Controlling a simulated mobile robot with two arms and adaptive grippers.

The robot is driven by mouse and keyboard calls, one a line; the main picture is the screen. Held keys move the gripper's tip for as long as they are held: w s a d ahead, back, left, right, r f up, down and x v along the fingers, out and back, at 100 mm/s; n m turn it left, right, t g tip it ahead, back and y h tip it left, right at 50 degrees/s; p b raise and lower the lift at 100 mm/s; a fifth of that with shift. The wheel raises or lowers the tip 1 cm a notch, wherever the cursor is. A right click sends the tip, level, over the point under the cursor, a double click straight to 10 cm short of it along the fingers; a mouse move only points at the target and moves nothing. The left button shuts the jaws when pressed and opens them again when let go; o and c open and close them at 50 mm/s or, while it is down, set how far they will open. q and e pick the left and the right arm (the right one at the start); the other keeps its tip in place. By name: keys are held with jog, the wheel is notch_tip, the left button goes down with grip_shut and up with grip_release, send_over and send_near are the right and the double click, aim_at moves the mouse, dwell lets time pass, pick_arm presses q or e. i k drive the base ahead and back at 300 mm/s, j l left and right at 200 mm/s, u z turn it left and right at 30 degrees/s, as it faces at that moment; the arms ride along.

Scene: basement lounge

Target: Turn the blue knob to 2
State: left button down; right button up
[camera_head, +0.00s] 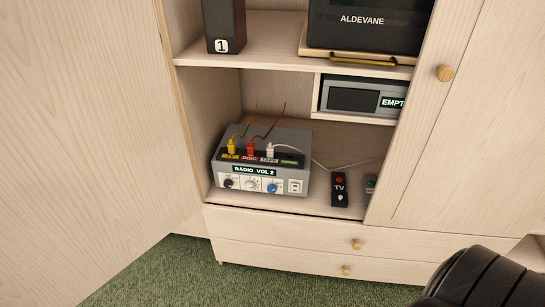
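The blue knob (272,188) is on the front panel of a grey box (295,150) on the cabinet's lower shelf. It is to the right of a black knob (229,183) and a white knob (251,185). The lit display (254,170) above them reads "RADIO VOL 2". The blue knob's pointer and scale marks are too small to read. Nothing touches the knob. A black rounded part of my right arm shows at the lower right, away from the box. Neither gripper is in view.
Yellow, red and white plugs stand in the box's top. A TV remote (340,190) is to its right. An open door (90,130) is at left, another door (455,130) at right. Drawers (300,235) are below. The box's front is unobstructed.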

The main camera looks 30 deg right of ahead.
aim_at(271, 188)
jog(key=z, duration=1.05)
